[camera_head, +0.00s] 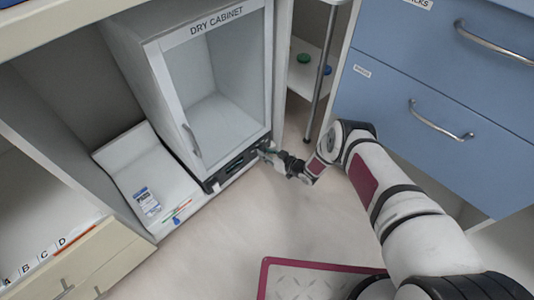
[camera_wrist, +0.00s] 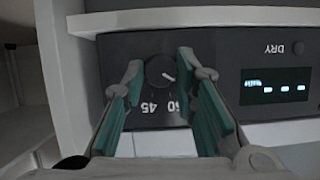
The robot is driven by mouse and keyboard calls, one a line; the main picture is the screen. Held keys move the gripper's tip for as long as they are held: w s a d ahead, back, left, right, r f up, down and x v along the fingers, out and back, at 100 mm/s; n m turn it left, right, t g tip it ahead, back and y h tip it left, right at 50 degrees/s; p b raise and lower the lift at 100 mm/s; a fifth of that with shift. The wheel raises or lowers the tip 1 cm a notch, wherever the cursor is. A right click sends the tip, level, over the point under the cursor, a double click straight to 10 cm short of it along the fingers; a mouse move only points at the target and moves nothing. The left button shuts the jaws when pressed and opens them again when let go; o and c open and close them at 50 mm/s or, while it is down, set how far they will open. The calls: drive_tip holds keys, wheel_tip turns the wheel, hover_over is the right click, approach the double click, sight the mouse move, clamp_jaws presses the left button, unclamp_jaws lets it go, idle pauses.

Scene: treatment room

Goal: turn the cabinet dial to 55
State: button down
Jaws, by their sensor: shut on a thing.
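The dry cabinet (camera_head: 209,28) has a glass door and a dark control panel (camera_head: 231,168) along its bottom edge. In the wrist view the round black dial (camera_wrist: 158,71) sits on this panel, with a white pointer mark towards the picture's lower right. Below it I read 45 and another number partly hidden by the right finger. My gripper (camera_wrist: 163,88) is shut on the dial, with one teal-padded finger on each side. In the head view my gripper (camera_head: 268,152) is at the panel's right end and hides the dial.
Blue drawers (camera_head: 435,95) with bar handles stand right of my arm. A metal post (camera_head: 322,75) rises behind the gripper. A red-edged mat (camera_head: 310,278) lies on the floor.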

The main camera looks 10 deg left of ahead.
drive_tip(key=shift+n, duration=0.3)
idle(0.4)
drive_tip(key=c, duration=1.3)
unclamp_jaws()
drive_tip(key=v, duration=1.2)
drive_tip(key=shift+s+a, duration=0.1)
drive_tip(key=shift+s, duration=0.05)
